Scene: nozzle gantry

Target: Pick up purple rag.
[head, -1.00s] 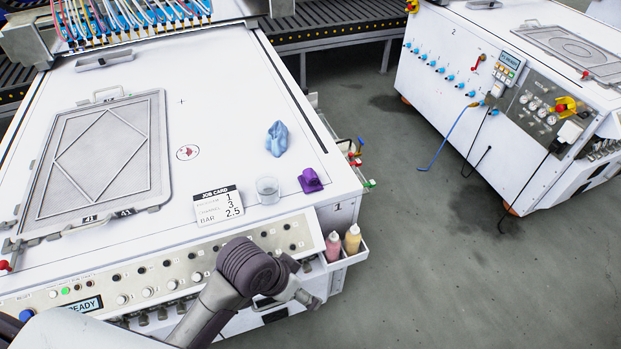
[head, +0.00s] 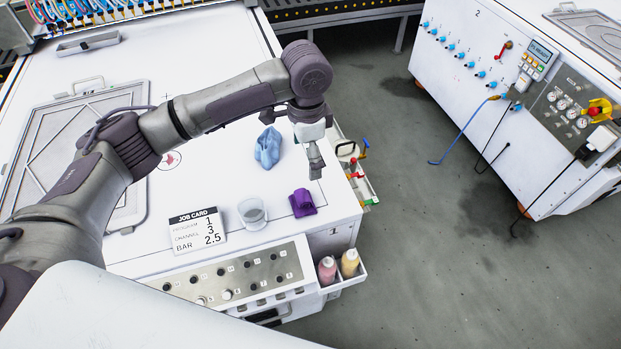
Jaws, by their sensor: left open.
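The purple rag (head: 302,203) lies crumpled on the white machine top near its right front corner, right of a clear cup. My left gripper (head: 316,172) points down above the machine top, a little behind and above the rag in the head view. It is open and empty, apart from the rag. My left arm reaches in from the left across the machine top and hides part of the grey framed plate. My right gripper is not in view.
A blue rag (head: 268,147) lies just left of my gripper. A clear cup (head: 252,213) and the job card (head: 197,231) stand left of the purple rag. Pink (head: 327,271) and yellow (head: 349,263) bottles sit in a side holder. A second machine (head: 500,90) stands across the floor.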

